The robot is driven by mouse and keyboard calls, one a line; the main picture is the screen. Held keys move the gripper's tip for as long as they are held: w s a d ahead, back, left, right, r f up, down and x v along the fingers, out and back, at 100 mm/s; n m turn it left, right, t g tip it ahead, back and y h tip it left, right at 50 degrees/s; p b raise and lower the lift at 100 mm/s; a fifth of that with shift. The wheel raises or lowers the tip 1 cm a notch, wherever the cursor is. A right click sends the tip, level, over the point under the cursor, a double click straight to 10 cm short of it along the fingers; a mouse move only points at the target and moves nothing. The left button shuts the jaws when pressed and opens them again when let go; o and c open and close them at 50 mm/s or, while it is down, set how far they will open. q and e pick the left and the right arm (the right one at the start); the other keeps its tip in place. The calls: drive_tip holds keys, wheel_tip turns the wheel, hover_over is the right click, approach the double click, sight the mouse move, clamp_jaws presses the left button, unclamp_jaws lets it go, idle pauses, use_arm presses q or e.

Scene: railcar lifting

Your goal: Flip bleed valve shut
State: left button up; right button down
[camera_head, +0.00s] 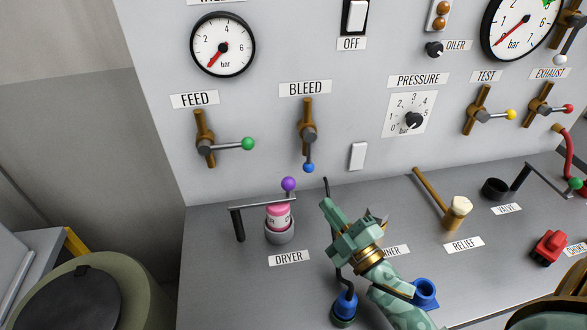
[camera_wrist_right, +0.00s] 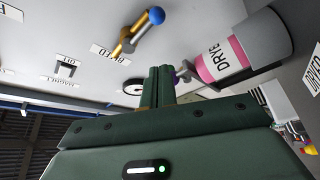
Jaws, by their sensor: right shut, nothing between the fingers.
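The bleed valve (camera_head: 307,128) is a brass fitting on the upright grey panel under the BLEED label. Its grey lever with a blue knob (camera_head: 308,167) points straight down, in line with the brass body. The right wrist view shows the valve (camera_wrist_right: 127,42) and its blue knob (camera_wrist_right: 156,15) ahead of the fingers, apart from them. My right gripper (camera_head: 326,203) is shut and empty, below and slightly right of the knob, over the bench. Its closed fingers also show in the right wrist view (camera_wrist_right: 161,72). My left gripper is not in view.
The feed valve (camera_head: 204,136), left of bleed, has its green-knobbed lever pointing right. A pink dryer canister (camera_head: 278,214) stands on the bench beside a bracket with a purple knob (camera_head: 289,184). A white switch (camera_head: 358,156) sits right of bleed.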

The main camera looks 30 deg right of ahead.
sight(309, 152)
drive_tip(key=d+f+x, duration=0.1)
drive_tip(key=x, duration=1.1)
drive_tip(key=shift+w+d+f, duration=0.2)
drive_tip(key=shift+d+f, duration=0.05)
drive_tip(key=shift+d, duration=0.05)
idle(0.4)
drive_tip(key=shift+s+d+n+p, duration=0.1)
drive_tip(key=shift+d+n+p, duration=0.15)
drive_tip(key=shift+n+p, duration=0.15)
